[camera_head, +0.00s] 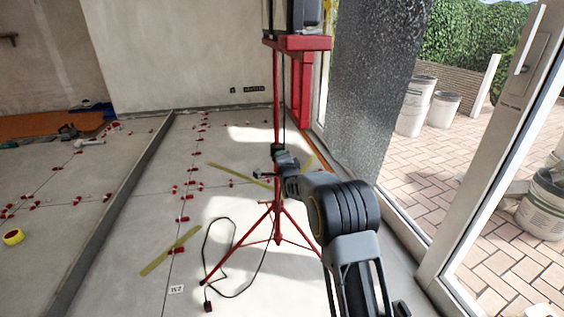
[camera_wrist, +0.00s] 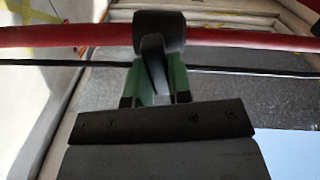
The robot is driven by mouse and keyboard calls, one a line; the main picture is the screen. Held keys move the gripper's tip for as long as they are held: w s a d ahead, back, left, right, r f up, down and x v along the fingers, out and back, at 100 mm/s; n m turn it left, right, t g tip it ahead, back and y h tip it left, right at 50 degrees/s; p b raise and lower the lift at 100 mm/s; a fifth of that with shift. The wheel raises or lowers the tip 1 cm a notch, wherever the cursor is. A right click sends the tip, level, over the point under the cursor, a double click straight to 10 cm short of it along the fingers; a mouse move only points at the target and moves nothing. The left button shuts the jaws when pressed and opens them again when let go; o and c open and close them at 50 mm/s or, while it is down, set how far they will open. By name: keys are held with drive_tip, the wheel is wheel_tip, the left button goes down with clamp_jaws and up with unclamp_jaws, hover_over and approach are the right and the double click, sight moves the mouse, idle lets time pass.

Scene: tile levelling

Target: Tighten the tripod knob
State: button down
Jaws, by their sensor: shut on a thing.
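The red tripod (camera_head: 277,115) stands upright on splayed legs in the middle of the head view. A black collar (camera_head: 277,148) sits around its pole at mid-height. My gripper (camera_head: 282,158) is at that collar. In the wrist view the red pole (camera_wrist: 90,36) runs across the top, with the black collar (camera_wrist: 158,24) around it. The black tripod knob (camera_wrist: 153,62) sticks out from the collar between the green fingers of my gripper (camera_wrist: 154,84), which is shut on it. The fingers partly hide the knob.
A black cable (camera_head: 206,245) loops on the floor left of the tripod legs. Red levelling clips (camera_head: 183,219) and yellow strips (camera_head: 170,250) lie on the tiles. A glazed door frame (camera_head: 490,150) stands close on the right, with buckets (camera_head: 413,106) outside.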

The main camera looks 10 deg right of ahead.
drive_tip(key=shift+m+b, duration=0.35)
drive_tip(key=shift+m, duration=0.75)
drive_tip(key=c, duration=1)
unclamp_jaws()
drive_tip(key=shift+c, duration=0.2)
drive_tip(key=s+p, duration=0.3)
drive_tip(key=s, duration=1)
drive_tip(key=shift+s+p, duration=0.3)
drive_tip(key=shift+s, duration=0.1)
